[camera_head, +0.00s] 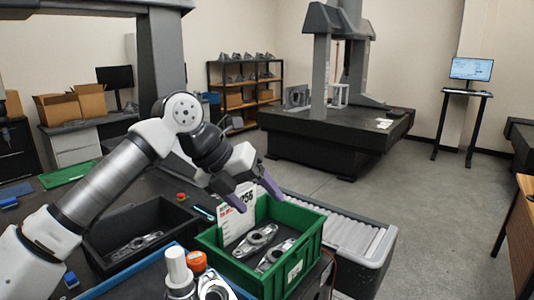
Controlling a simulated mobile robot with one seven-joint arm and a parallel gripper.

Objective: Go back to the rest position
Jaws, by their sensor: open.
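My gripper (252,196) hangs at the end of my white and grey arm, over the back part of a green crate (210,247). Its two purple-tipped fingers are apart with nothing visible between them. A white label card (228,224) with red and black print stands at the crate's back left, close below the fingers; I cannot tell whether they touch it. Grey metal parts (256,240) lie inside the crate. The crate's far inside corner is partly hidden by the gripper and card.
A black bin (97,249) with a metal part stands left of the crate. A white bottle (176,268) and an orange-capped item (196,261) stand in front. A roller conveyor (345,232) lies behind right. A gantry measuring machine (330,128) stands further back. Floor at right is clear.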

